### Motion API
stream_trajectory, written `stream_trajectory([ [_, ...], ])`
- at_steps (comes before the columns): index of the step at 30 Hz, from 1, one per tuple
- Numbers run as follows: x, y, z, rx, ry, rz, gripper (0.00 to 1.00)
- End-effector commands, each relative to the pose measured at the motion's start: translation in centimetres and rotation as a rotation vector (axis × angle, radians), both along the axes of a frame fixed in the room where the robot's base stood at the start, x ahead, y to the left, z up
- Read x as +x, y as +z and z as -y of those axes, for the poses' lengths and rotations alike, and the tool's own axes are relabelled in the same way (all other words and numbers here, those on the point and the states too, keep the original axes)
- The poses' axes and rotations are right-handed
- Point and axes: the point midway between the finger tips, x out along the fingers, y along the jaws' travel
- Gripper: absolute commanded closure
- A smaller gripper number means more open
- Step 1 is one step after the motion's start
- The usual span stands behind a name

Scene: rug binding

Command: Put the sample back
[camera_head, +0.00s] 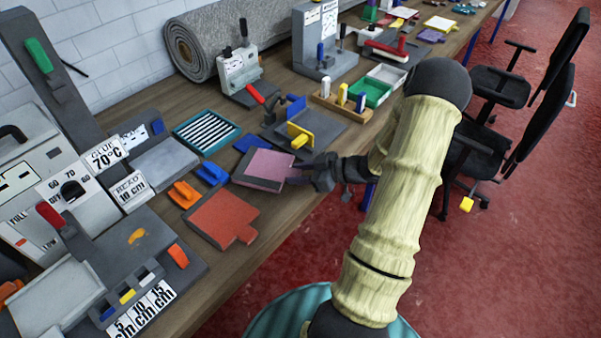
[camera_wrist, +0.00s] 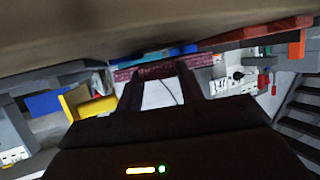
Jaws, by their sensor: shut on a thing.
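A flat mauve-pink sample (camera_head: 264,168) is over the near edge of the bench, in the middle of the head view. My gripper (camera_head: 300,172) is shut on its right-hand edge. In the wrist view the sample shows edge-on as a dark pink speckled strip (camera_wrist: 128,73) at the fingertips (camera_wrist: 160,70). I cannot tell whether it touches the bench or is just above it. A red-orange plate with a tab (camera_head: 222,217) lies to the left of it. A blue flat piece (camera_head: 252,143) is partly visible behind the sample.
A grey fixture with a yellow block (camera_head: 299,134) stands behind my gripper. Blue (camera_head: 212,172) and orange (camera_head: 184,194) handled pieces lie left of the sample. A striped tray (camera_head: 206,132) and grey machine with dials (camera_head: 75,190) stand farther left. Black chairs (camera_head: 500,85) are at right.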

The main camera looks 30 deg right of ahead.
Motion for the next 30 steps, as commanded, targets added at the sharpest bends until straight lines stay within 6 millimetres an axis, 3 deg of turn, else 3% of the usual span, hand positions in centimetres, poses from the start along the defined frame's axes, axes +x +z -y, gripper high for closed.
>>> stream_trajectory([
  [21,0.0,-1.1,0.2,-0.001,-0.002,0.002,0.89],
  [22,0.0,-1.1,0.2,-0.001,-0.002,0.002,0.6],
  [25,0.0,-1.1,0.1,-0.001,-0.002,0.002,0.41],
  [30,0.0,-1.1,0.1,-0.002,-0.002,0.001,0.41],
])
